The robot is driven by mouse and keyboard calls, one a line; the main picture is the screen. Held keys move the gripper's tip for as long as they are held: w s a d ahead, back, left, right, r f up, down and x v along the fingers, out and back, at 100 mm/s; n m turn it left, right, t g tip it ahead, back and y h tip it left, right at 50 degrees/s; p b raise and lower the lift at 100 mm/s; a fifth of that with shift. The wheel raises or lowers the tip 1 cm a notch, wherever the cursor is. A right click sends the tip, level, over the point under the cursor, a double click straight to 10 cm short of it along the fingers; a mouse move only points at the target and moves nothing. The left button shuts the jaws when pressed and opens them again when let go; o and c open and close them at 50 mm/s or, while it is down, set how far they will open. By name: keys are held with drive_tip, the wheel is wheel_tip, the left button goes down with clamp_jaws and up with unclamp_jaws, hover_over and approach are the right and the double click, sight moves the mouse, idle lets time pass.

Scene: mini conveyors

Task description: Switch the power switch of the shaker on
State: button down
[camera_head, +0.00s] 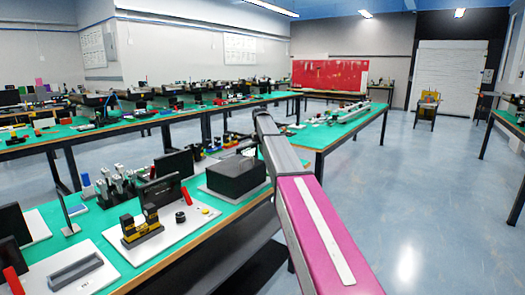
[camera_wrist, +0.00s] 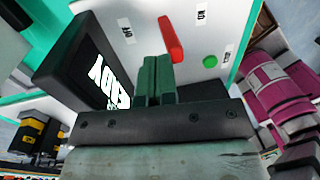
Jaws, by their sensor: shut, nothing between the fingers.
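In the wrist view a red switch lever (camera_wrist: 171,39) stands out from a white panel (camera_wrist: 150,20). It looks like the power switch, but the shaker itself is not clearly identifiable. A round green button (camera_wrist: 210,61) and small black-lettered labels lie around the lever; I cannot read them surely. My gripper (camera_wrist: 159,65) shows as two green fingers pressed together, empty. Their tips appear just below the lever; I cannot tell whether they touch it. In the head view my gripper is not visible.
A black display (camera_wrist: 75,62) with white lettering stands close left of my fingers. A yellow-and-black device (camera_wrist: 35,138) is at lower left. In the head view, a large black box (camera_head: 236,176) stands on the green bench beside my arm.

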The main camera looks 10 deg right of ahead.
drive_tip(key=shift+s+d+t+y, duration=0.95)
drive_tip(key=shift+s+t+y, duration=0.15)
drive_tip(key=shift+s+d, duration=0.2)
drive_tip(key=shift+d, duration=0.15)
drive_tip(key=shift+f, duration=0.1)
drive_tip(key=shift+w+a+f, duration=0.2)
drive_tip(key=shift+w+a, duration=0.3)
drive_tip(key=shift+w, duration=0.05)
drive_tip(key=shift+r, duration=0.15)
